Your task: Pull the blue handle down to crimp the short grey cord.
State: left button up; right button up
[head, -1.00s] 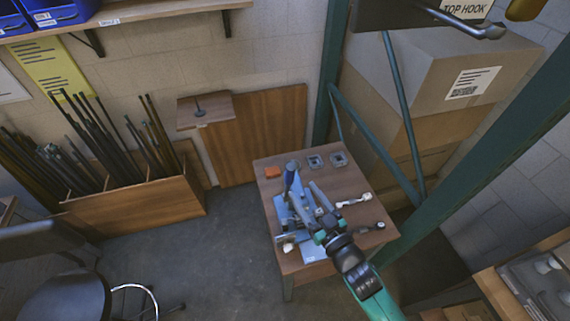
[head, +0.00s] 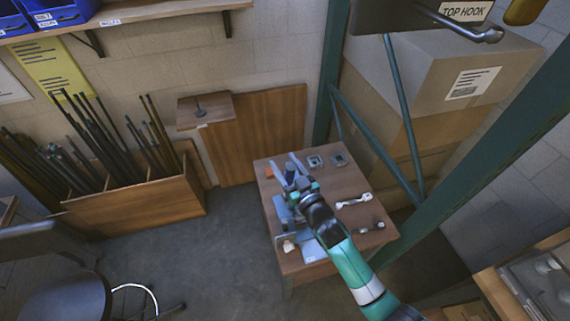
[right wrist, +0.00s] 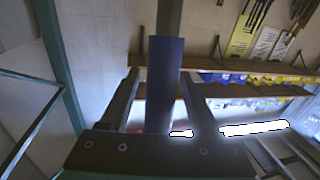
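My right gripper (head: 288,166) is above the far left part of the small wooden table, over the blue-grey crimping tool (head: 283,214). In the right wrist view, the blue handle (right wrist: 165,85) stands upright between the two fingers. The fingers are apart, with a visible gap on the handle's left side; contact on its right side is unclear. In the head view my gripper and wrist mostly cover the handle. I cannot make out the short grey cord; a small whitish part (head: 289,246) sits at the tool's near left end. My left gripper is not in view.
An orange block (head: 270,172) and two grey square parts (head: 315,161) lie at the table's far side. A white part (head: 354,199) and a dark part with a pale end (head: 367,226) lie on the right. A green post (head: 331,75) and stacked cartons (head: 430,80) stand behind.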

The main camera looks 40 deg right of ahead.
grip_shut()
dwell(1.3)
